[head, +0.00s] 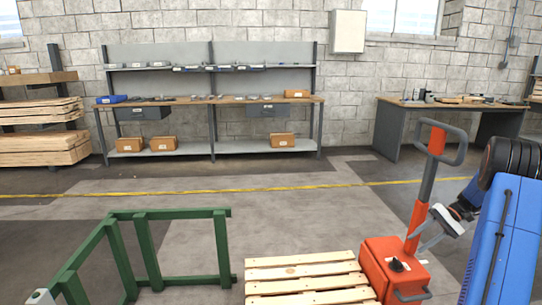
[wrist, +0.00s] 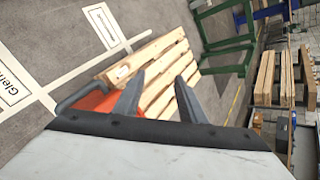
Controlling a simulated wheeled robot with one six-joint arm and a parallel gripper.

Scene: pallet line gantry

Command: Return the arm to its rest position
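My blue arm (head: 500,245) stands at the right edge of the head view, bent with its wrist reaching left. My gripper (head: 424,228) is beside the upright of the orange pallet jack (head: 393,268), and I cannot tell the exact gap between them. In the wrist view my gripper (wrist: 158,76) shows two grey fingers spread apart with nothing between them. The pallet jack (wrist: 95,104) and the wooden pallet (wrist: 150,52) lie beyond the fingers there.
The slatted pallet (head: 300,274) lies on the floor left of the jack. A green frame (head: 180,282) stands at front left. A long workbench (head: 215,101) and a desk (head: 450,104) line the back wall. The floor before them is clear, crossed by a yellow line (head: 200,191).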

